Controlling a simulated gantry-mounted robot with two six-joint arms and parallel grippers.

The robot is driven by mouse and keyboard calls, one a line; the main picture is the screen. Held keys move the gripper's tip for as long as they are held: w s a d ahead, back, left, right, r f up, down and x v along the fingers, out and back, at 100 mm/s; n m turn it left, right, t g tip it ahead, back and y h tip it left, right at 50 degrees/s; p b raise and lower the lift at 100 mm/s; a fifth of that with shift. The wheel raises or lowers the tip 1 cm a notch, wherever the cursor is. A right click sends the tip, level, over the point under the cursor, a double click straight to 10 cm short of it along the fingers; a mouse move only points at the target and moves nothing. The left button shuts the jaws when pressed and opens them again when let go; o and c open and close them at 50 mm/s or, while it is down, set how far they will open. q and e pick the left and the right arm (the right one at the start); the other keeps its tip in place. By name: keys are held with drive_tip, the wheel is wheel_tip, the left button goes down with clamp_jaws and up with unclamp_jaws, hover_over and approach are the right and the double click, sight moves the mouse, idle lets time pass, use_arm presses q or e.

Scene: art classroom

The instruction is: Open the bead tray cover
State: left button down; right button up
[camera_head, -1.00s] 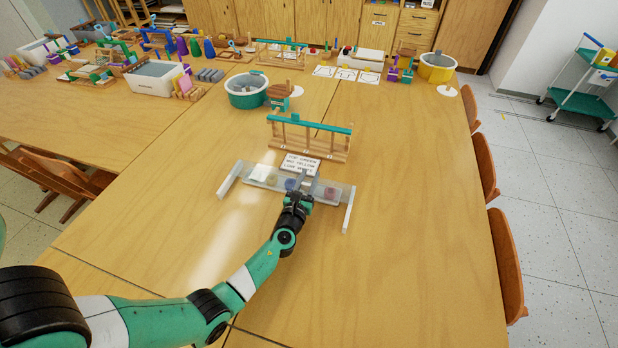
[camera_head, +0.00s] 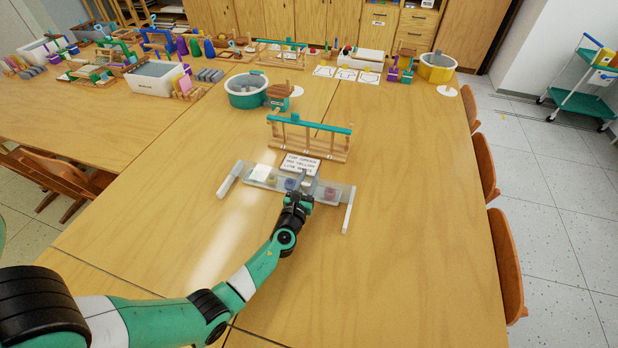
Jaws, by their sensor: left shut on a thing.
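The bead tray (camera_head: 262,185) lies across the middle of the near table, a long, shallow grey tray with small coloured beads showing in it, among them blue ones (camera_head: 291,184) and a red one (camera_head: 331,192). A white rail stands at each end, left (camera_head: 229,180) and right (camera_head: 349,212). The clear cover is hard to make out against the tray. My left gripper (camera_head: 300,189) is over the tray's front middle, shut on the cover, apparently at its handle; the gripper hides the grip point and part of the tray. My right gripper is not in view.
A printed card (camera_head: 300,165) and a wooden rack with a teal top bar (camera_head: 310,133) stand just behind the tray. A teal tub (camera_head: 247,92) is farther back left, a yellow tub (camera_head: 437,68) back right. The tabletop on both sides of the tray is clear.

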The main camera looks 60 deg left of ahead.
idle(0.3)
use_arm(q)
drive_tip(key=shift+s+d, duration=0.25)
drive_tip(key=shift+d, duration=0.05)
drive_tip(key=p+v, duration=0.2)
drive_tip(key=v, duration=0.5)
drive_tip(key=c, duration=0.5)
unclamp_jaws()
